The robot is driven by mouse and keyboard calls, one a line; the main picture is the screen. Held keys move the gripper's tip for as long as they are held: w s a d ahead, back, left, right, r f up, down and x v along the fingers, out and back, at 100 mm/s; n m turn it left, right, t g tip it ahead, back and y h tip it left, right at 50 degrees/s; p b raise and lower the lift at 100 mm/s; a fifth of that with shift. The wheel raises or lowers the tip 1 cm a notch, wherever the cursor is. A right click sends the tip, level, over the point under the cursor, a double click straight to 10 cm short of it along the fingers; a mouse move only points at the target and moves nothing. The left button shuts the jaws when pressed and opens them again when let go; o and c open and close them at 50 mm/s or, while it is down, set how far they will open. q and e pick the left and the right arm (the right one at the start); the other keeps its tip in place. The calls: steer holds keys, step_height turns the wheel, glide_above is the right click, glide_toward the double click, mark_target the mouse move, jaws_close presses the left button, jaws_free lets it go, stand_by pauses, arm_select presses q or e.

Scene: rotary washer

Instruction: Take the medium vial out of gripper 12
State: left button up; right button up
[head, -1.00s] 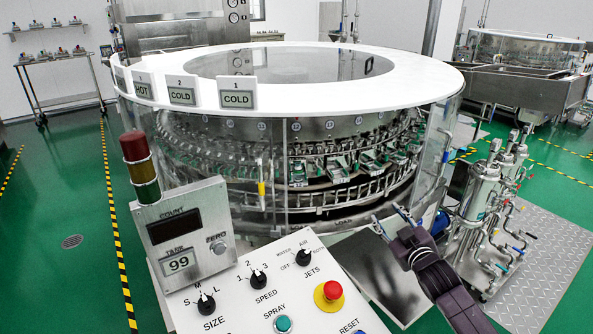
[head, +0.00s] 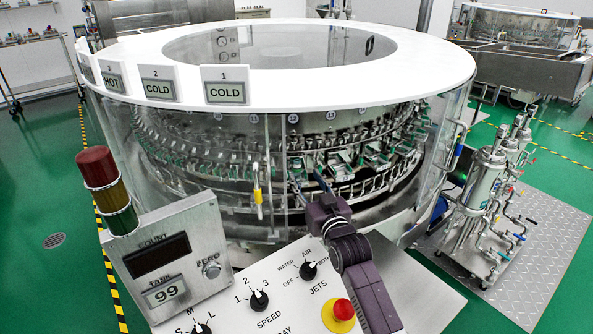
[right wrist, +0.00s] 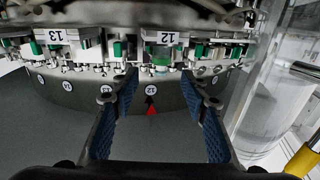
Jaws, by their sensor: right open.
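Gripper 12 of the washer shows in the right wrist view by its white plate marked 12 (right wrist: 163,37), with green pads beside it. A pale, clear greenish shape just under the plate looks like the vial (right wrist: 161,56); its size and outline are hard to tell. My right gripper (right wrist: 158,88) is open and empty, its blue-padded fingers spread on either side of the line to gripper 12, short of it. In the head view the right gripper (head: 309,184) reaches into the washer's front opening. My left gripper is in neither view.
Gripper 13 (right wrist: 60,36) sits left of gripper 12, with other holders close on both sides. A clear guard panel (right wrist: 262,95) stands at right in the wrist view. The yellow door handle (head: 258,190) and control panel (head: 240,292) are near my arm.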

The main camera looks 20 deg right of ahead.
mark_target(298, 165)
steer(key=w, duration=0.4)
steer(key=shift+w+a+r+p, duration=0.2)
steer(key=shift+w+r+p, duration=0.1)
steer(key=shift+w+p, duration=0.1)
steer(key=shift+w, duration=0.3)
steer(key=shift+c, duration=1)
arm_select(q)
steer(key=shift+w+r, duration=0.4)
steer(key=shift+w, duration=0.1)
arm_select(e)
steer(key=c, duration=0.7)
